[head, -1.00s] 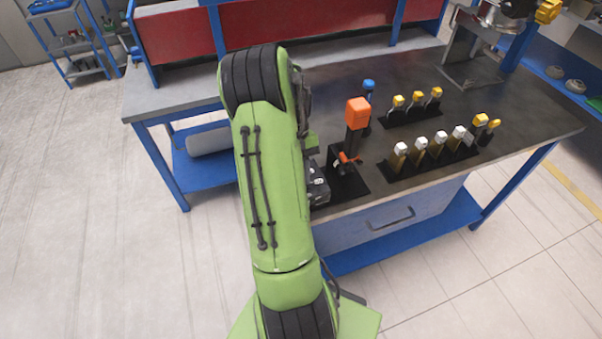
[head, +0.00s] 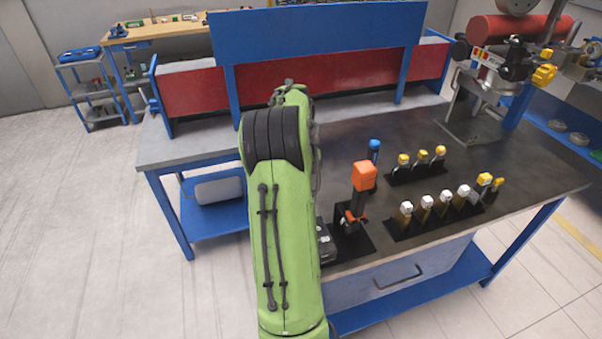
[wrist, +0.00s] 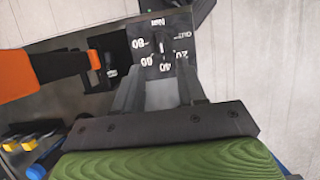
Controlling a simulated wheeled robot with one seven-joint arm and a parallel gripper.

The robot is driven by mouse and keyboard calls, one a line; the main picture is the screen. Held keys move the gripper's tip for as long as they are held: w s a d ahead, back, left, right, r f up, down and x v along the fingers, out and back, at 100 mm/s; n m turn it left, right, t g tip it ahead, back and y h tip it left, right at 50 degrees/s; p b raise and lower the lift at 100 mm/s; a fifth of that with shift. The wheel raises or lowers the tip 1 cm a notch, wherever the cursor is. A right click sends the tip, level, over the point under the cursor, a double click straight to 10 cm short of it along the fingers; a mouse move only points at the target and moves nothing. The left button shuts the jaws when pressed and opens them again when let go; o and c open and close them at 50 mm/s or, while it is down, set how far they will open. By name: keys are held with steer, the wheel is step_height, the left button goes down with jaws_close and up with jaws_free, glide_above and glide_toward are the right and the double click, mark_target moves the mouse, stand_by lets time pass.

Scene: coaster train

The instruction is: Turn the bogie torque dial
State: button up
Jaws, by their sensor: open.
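The torque dial (wrist: 161,43) sits on a dark plate with white numbers at the top middle of the wrist view. Its knob is a small narrow bar standing roughly upright in the picture. My gripper (wrist: 158,80) is open, with its two fingers apart and pointing toward the dial plate. Nothing is seen between the fingers, and the gap to the dial is hard to judge. In the head view, the dark box (head: 326,244) beside my arm is partly hidden, and my gripper is hidden behind the arm.
A lever with an orange handle (head: 364,176) stands just right of the dark box; it also shows in the wrist view (wrist: 38,76). White-topped levers (head: 427,201), yellow-topped levers (head: 421,155) and a blue-topped lever (head: 374,147) stand farther right and back on the dark bench (head: 540,165).

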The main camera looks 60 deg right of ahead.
steer(key=v, duration=0.4)
steer(key=shift+r+p, duration=0.25)
steer(key=shift+p, duration=0.15)
steer(key=shift+w, duration=0.1)
